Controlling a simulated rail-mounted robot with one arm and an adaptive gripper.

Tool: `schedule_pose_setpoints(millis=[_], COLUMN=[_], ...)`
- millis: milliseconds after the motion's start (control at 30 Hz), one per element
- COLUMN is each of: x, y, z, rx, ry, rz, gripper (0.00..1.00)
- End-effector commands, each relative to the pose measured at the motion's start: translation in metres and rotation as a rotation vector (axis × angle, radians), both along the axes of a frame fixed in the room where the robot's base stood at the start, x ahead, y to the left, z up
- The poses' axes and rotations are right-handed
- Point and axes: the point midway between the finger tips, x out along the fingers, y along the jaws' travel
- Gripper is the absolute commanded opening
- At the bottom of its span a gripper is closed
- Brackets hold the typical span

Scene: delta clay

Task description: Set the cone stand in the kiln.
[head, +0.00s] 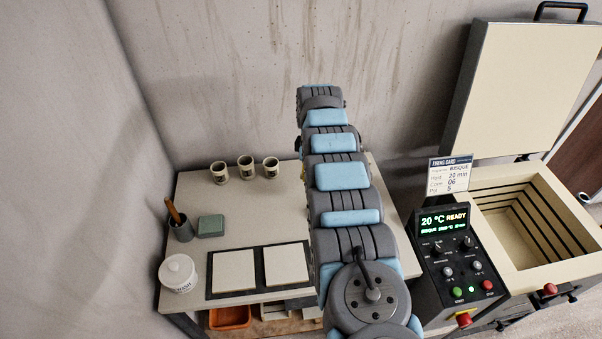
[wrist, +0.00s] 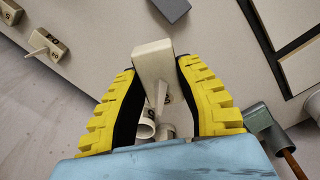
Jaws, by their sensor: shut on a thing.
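My gripper (wrist: 156,70) has yellow ribbed fingers and is shut on a cone stand (wrist: 153,56), a cream block with a pale pointed cone. Any number on the held stand cannot be read. Two more cone stands, one whole (wrist: 45,44) and one cut by the frame edge (wrist: 11,11), stand on the table at the left of the wrist view. In the head view my arm hides the gripper and the stands. The kiln (head: 530,228) is at the right with its lid (head: 528,85) raised and its chamber open; the visible interior looks empty.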

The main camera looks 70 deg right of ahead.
Motion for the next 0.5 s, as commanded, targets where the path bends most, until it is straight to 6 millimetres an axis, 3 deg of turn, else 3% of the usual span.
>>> schedule_pose_setpoints(millis=[500], x=[-0.0046], y=[-0.0013], z=[0.0011], rx=[0.000], ry=[0.000], rz=[-0.022], gripper=[0.00])
